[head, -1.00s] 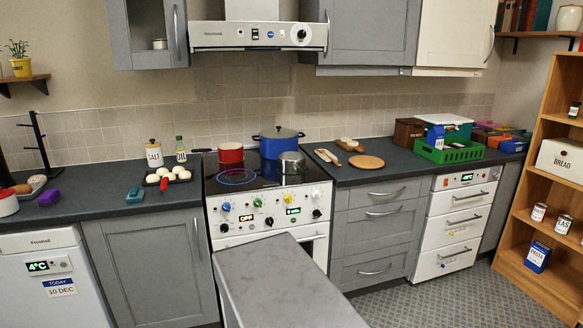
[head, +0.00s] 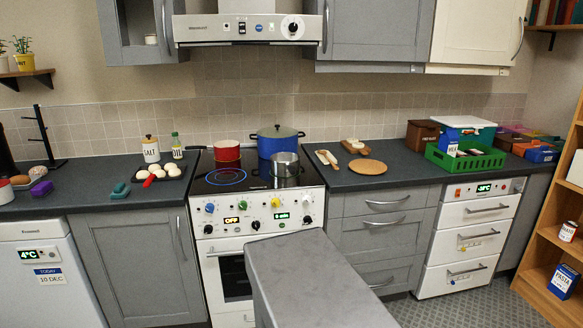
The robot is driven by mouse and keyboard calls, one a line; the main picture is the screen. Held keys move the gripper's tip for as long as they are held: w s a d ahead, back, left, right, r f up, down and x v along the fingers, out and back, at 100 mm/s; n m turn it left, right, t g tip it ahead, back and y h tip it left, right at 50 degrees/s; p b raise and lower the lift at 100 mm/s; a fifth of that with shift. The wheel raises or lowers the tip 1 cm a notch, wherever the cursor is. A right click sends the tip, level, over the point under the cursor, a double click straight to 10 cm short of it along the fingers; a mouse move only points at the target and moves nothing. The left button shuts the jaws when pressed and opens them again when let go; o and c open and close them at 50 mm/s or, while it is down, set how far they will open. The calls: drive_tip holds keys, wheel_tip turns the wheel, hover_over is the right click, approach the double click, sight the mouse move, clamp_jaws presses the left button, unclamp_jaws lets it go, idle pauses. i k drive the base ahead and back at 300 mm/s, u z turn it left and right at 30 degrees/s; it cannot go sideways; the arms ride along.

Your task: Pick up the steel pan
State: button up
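The steel pan (head: 285,165) is a small silvery pot on the front right of the black glass hob (head: 239,178). The blue pot (head: 276,141) stands right behind it, and a red pan (head: 227,151) stands to the left, behind a lit blue ring on the hob. No handle of the steel pan can be made out clearly. My gripper is not in view.
A grey-topped block (head: 310,270) stands in the foreground before the cooker. Right of the hob lie a round wooden board (head: 368,167) and a green crate (head: 488,162). Left are a tray of pale round items (head: 160,174), salt jar (head: 150,149) and oil bottle (head: 177,146).

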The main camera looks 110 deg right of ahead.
sight(283, 164)
drive_tip(key=u, duration=0.1)
drive_tip(key=k, duration=1)
drive_tip(key=z, duration=1.7)
drive_tip(key=i, duration=1)
drive_tip(key=z, duration=0.15)
drive_tip(key=k, duration=0.25)
drive_tip(key=u, duration=0.05)
